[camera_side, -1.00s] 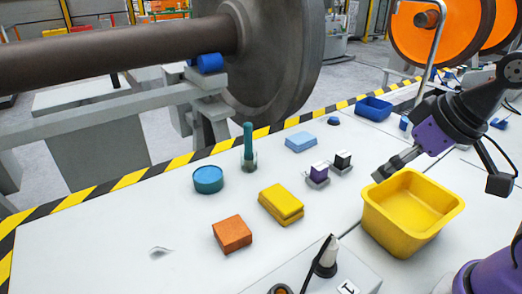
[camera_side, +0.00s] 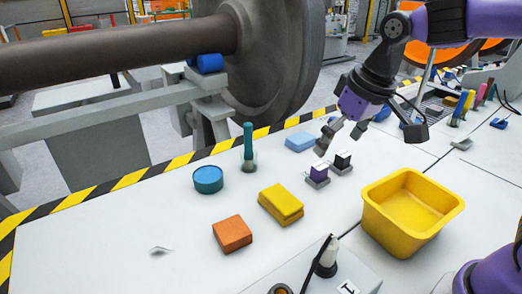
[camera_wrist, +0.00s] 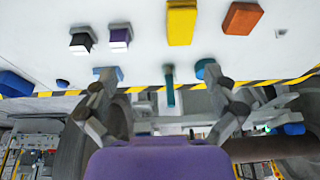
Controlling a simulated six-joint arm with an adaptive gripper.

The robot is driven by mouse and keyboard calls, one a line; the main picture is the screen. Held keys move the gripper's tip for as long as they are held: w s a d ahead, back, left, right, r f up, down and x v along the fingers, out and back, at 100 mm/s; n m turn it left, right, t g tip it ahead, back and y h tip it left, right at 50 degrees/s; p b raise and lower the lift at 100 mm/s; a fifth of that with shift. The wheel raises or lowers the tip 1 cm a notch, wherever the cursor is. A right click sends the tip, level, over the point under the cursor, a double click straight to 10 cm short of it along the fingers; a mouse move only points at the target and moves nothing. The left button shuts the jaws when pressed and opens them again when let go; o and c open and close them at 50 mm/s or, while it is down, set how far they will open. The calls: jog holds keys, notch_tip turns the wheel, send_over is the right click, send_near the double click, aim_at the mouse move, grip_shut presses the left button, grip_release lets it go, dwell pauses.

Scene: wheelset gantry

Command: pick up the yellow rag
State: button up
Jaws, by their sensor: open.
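The yellow rag (camera_side: 281,204) is a folded block lying flat on the white table in the side view, between the orange block and the small purple-topped piece. In the wrist view the yellow rag (camera_wrist: 181,22) shows at the top, right of centre. My gripper (camera_side: 339,142) is open and empty, raised above the table behind and to the right of the rag, near the two small stamp-like pieces. In the wrist view my gripper (camera_wrist: 164,98) has its fingers wide apart, and the rag lies beyond them.
An orange block (camera_side: 232,234), a teal round tin (camera_side: 208,180) and a green upright marker (camera_side: 248,150) stand around the rag. A light-blue block (camera_side: 300,141) lies behind. A yellow bin (camera_side: 382,228) stands to the right. The table's front left is mostly clear.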

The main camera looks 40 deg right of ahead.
jog(key=w+a+f+g, duration=0.2)
jog(key=w+a+f, duration=0.2)
jog(key=w+f, duration=0.3)
send_over(281, 196)
notch_tip(281, 196, down, 5)
jog(key=shift+s+r, duration=0.1)
jog(key=shift+r, duration=0.05)
jog(key=shift+f, duration=2.8)
jog(key=c, duration=1.2)
jog(key=shift+r, duration=0.1)
jog(key=shift+c, duration=0.2)
notch_tip(281, 196, up, 4)
jog(key=shift+a+r, duration=0.1)
jog(key=shift+r, duration=0.05)
jog(key=s+a+r, duration=0.6)
jog(key=s+a, duration=0.1)
jog(key=a, duration=0.1)
jog(key=shift+s+a+r, duration=0.25)
jog(key=shift+s+r, duration=0.05)
